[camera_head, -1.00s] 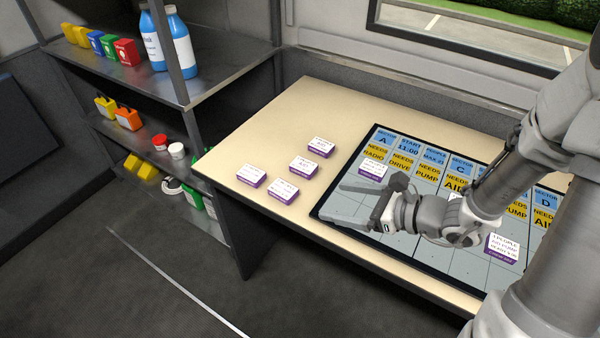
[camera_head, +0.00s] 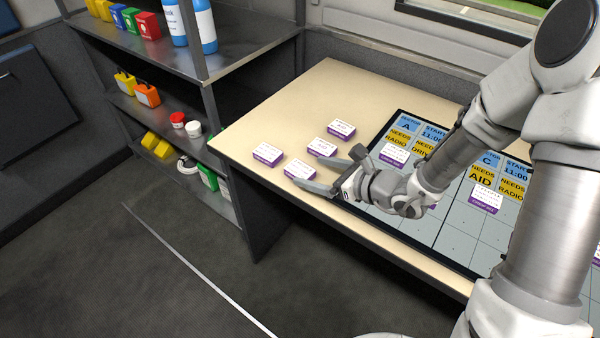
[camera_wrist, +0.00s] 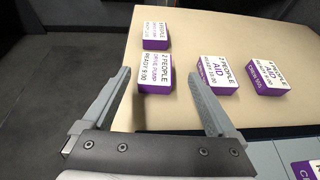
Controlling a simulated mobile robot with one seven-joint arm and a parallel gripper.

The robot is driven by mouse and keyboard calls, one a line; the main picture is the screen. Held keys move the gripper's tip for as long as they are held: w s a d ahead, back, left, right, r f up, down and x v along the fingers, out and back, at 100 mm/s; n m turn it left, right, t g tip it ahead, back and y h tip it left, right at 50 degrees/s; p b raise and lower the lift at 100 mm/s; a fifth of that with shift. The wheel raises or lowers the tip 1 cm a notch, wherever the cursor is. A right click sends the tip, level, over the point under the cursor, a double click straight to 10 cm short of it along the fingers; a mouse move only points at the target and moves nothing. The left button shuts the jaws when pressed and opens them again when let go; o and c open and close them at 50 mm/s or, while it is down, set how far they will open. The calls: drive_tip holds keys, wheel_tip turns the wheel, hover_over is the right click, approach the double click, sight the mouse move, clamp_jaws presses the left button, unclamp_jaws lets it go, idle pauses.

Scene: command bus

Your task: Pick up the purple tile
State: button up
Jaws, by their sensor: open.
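Several purple tiles with white printed tops lie on the beige table; which one is meant I cannot tell. In the head view, one purple tile (camera_head: 299,169) lies close to my gripper's fingertips (camera_head: 325,172), and others are the left tile (camera_head: 268,154), the middle tile (camera_head: 322,147) and the back tile (camera_head: 341,130). My gripper is open and empty. In the wrist view, the "2 PEOPLE DRIVE PUMP" tile (camera_wrist: 155,74) lies ahead, between the line of the fingers and nearer the left one. An "AID" tile (camera_wrist: 218,75) lies just beyond the right fingertip.
A dark-framed board (camera_head: 440,205) with blue and yellow labels covers the table's right part and carries some purple tiles. A shelf (camera_head: 190,60) with bottles and coloured boxes stands at the left. The table's back left area is bare.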

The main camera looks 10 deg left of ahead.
sight(300, 169)
drive_tip(key=x, duration=0.2)
drive_tip(key=b+x, duration=0.1)
drive_tip(key=x, duration=0.1)
drive_tip(key=shift+a, duration=0.5)
drive_tip(key=shift+s, duration=0.1)
drive_tip(key=c, duration=1.5)
drive_tip(key=shift+o, duration=0.2)
